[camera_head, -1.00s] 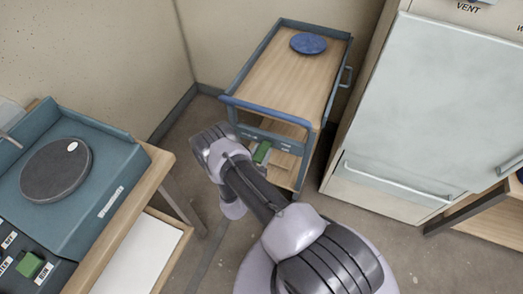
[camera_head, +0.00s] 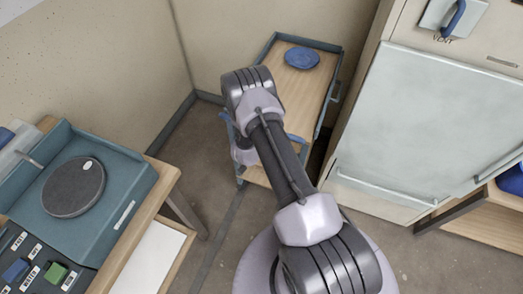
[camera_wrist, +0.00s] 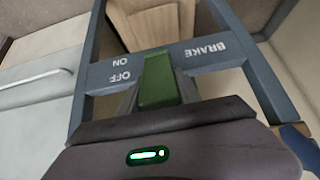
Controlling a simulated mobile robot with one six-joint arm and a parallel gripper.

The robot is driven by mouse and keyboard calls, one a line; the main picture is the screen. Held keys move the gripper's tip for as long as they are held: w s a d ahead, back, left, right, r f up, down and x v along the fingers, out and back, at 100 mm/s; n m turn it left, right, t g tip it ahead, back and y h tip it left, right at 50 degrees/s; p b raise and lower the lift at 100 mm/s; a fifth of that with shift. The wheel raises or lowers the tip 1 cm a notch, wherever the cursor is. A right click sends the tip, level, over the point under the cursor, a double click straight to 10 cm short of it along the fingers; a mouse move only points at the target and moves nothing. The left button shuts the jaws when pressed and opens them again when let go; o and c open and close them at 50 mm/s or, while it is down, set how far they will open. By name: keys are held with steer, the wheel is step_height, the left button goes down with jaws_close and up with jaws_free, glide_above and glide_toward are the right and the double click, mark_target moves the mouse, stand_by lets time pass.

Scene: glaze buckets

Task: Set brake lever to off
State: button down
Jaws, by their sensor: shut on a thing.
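The brake lever (camera_wrist: 158,82) is a green handle on the blue-grey front rail of the cart (camera_wrist: 210,60). In the wrist view it stands between my fingers, beside the upside-down OFF and ON labels, with BRAKE on its other side. My gripper (camera_wrist: 157,98) is shut on the lever. OFF is on the side nearer my gripper and ON is farther. I cannot tell which label the lever is set to. In the head view the cart (camera_head: 331,84) stands at the back, and my arm hides the lever and fingertips.
A blue plate (camera_head: 302,58) lies on the cart's wooden top. A cabinet (camera_head: 425,110) with a handle stands close on the right. At left, a bench bears a blue-grey machine (camera_head: 118,170) with a dark wheel (camera_head: 73,187). Floor (camera_head: 215,200) is clear between bench and cart.

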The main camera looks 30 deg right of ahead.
steer(key=shift+w+d+r+g+y+p, duration=0.15)
steer(key=shift+w+d+g+y+p, duration=0.2)
steer(key=shift+g+y, duration=0.2)
steer(key=shift+d, duration=0.1)
steer(key=c, duration=0.8)
jaws_free()
steer(key=shift+c, duration=0.2)
steer(key=p+v, duration=0.2)
steer(key=v, duration=0.3)
steer(key=shift+w+d, duration=0.1)
steer(key=s+a+p, duration=0.1)
steer(key=s+a, duration=0.6)
steer(key=a, duration=0.2)
steer(key=shift+s+a, duration=0.3)
